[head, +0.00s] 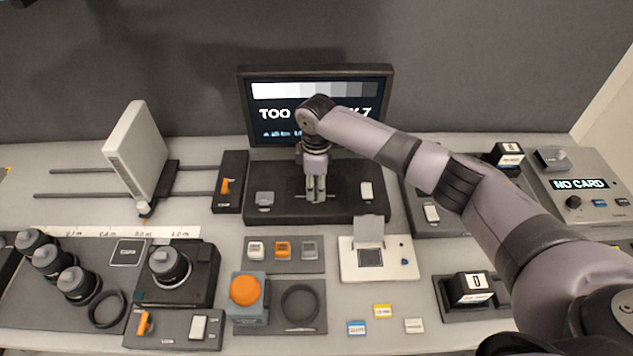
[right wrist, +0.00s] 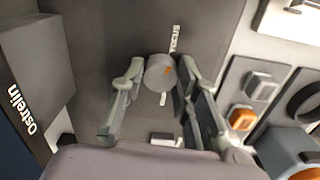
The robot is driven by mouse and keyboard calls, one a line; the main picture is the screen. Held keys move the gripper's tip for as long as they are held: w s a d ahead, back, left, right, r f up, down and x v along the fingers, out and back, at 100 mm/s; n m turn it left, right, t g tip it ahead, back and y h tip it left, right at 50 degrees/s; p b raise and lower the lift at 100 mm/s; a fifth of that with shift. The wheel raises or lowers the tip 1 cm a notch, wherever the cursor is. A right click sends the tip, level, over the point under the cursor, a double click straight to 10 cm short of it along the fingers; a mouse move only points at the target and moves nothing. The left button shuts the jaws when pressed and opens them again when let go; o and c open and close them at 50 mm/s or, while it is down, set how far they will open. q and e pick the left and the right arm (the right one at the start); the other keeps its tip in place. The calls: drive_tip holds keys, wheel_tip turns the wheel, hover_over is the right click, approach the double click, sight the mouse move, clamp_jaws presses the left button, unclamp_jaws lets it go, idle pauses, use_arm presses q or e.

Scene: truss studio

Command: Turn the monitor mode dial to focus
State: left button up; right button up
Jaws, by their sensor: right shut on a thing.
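The monitor (head: 385,85) stands at the back with its screen lit, showing a grey step bar and large white text starting "TOO"; my arm hides part of it. Its dark control base (head: 285,212) lies in front. My right gripper (head: 316,198) points down at the middle of this base. In the right wrist view, the mode dial (right wrist: 160,75) is a round grey knob with an orange mark, between the two fingers, and the gripper is shut on it. In the head view the fingers hide the dial. My left gripper is not in view.
An orange lever (head: 225,186) stands left. A white box with a raised lid (head: 350,262) and a tray of coloured buttons (head: 283,263) lie in front.

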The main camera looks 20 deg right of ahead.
sight(316, 188)
drive_tip(key=shift+n, duration=0.6)
drive_tip(key=o, duration=1.2)
drive_tip(key=shift+r, duration=0.1)
wheel_tip(316, 188, up, 12)
drive_tip(key=shift+f, duration=0.1)
